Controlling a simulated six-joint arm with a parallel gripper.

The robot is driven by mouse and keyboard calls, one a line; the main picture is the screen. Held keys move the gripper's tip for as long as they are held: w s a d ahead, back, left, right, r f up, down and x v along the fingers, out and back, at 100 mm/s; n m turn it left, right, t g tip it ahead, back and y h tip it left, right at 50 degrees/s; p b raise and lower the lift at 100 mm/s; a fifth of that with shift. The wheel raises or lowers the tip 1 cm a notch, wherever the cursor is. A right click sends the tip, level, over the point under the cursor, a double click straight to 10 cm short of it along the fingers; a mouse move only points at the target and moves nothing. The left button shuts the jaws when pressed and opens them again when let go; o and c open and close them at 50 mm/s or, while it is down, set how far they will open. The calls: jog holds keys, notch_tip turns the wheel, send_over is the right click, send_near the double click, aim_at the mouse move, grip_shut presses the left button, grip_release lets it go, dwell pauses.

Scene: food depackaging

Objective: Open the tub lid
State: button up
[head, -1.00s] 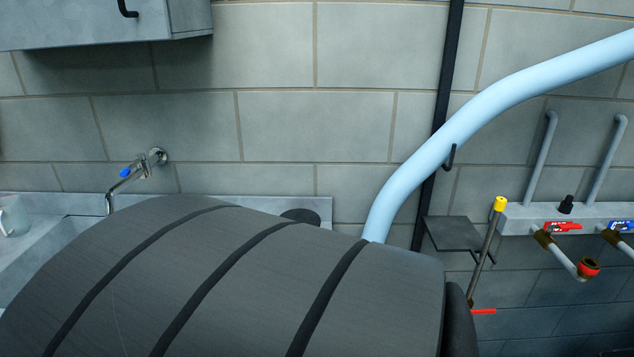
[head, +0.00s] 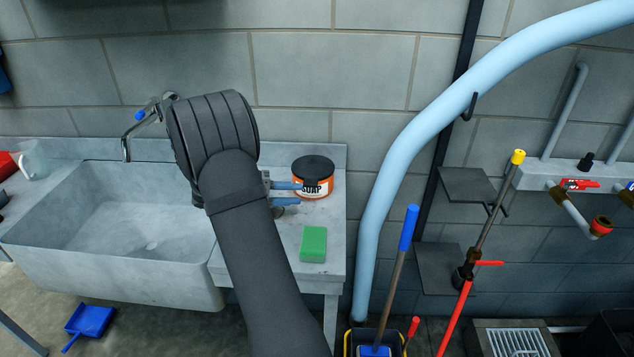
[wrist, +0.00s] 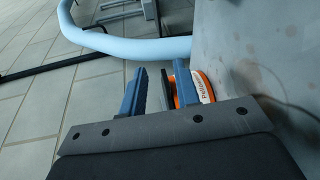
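The tub (head: 318,191) is orange and white with the word SOAP. It stands upright at the back right of the counter beside the sink, with its black lid (head: 313,168) on. My gripper (head: 300,193) is at the tub's left front, its two blue fingers pointing right. In the wrist view my gripper (wrist: 160,80) is open, with a gap between the fingers. The lid's dark edge (wrist: 167,92) shows in that gap, and the right finger covers part of the tub (wrist: 204,86). I cannot tell whether either finger touches the lid or tub.
A green sponge (head: 313,244) lies on the counter (head: 335,215) in front of the tub. The sink (head: 120,215) and tap (head: 140,125) are left. A thick light-blue pipe (head: 375,215) runs right of the counter. Mop and broom handles (head: 400,250) stand at the front right.

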aim_at(318, 182)
jog(key=a+t, duration=0.1)
jog(key=a, duration=0.2)
jog(key=a+t, duration=0.1)
jog(key=a, duration=0.2)
jog(key=a+f+t, duration=0.1)
jog(key=a, duration=0.2)
jog(key=shift+w+a+f+n+h, duration=0.1)
jog(key=shift+a+n+h, duration=0.2)
jog(key=shift+h, duration=0.1)
jog(key=x, duration=1.7)
jog(key=shift+d, duration=0.15)
grip_shut()
